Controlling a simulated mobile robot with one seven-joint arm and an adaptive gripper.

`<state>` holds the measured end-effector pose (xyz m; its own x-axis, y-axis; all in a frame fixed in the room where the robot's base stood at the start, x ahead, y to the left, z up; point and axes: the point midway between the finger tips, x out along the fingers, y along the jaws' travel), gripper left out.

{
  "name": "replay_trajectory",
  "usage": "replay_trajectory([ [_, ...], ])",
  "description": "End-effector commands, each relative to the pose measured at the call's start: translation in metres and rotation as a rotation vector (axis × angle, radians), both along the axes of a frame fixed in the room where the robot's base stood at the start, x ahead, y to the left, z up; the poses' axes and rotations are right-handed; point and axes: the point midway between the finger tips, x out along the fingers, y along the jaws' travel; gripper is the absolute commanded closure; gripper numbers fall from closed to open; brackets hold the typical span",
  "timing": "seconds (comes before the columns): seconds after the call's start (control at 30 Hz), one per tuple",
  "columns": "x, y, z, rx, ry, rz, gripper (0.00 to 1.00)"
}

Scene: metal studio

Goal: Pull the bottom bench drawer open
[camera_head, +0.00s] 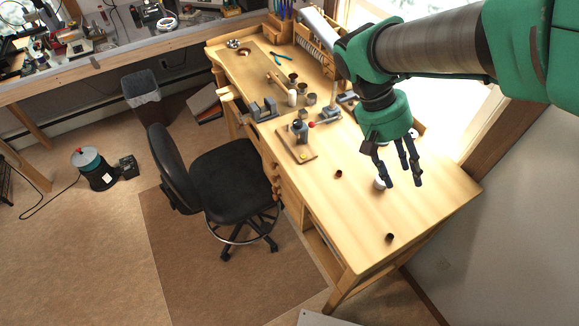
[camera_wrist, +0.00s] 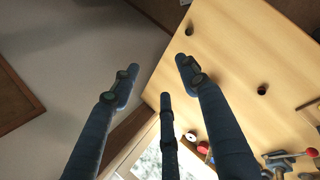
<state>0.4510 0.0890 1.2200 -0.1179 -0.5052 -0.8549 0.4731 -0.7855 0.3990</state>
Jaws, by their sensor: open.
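The wooden bench (camera_head: 430,200) stands at centre right. Its stack of drawers (camera_head: 290,198) faces the chair, below the bench top, and is seen steeply from above. Small round knobs show along the fronts. The bottom drawer cannot be clearly told apart; the drawers look closed. My gripper (camera_head: 403,182) hangs above the right part of the bench top, well apart from the drawers. Its three dark fingers are spread open and empty. In the wrist view my gripper (camera_wrist: 160,75) points toward the bench top (camera_wrist: 225,60) and the wall; no drawer shows there.
A black swivel chair (camera_head: 232,182) stands close in front of the drawers on a brown mat (camera_head: 175,260). Tools, a small vise (camera_head: 264,110) and cups crowd the bench's far half. A bin (camera_head: 141,88) stands behind the chair. Floor at front left is clear.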

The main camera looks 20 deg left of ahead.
Motion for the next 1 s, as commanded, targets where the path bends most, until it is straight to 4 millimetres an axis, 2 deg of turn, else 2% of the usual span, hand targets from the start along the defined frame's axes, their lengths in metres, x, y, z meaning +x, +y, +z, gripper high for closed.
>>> replay_trajectory([
  [0.5,0.043,0.071,-0.035,-0.312,0.129,0.155,0.55],
  [1.0,0.066,0.158,-0.082,-0.637,0.169,0.311,0.55],
])
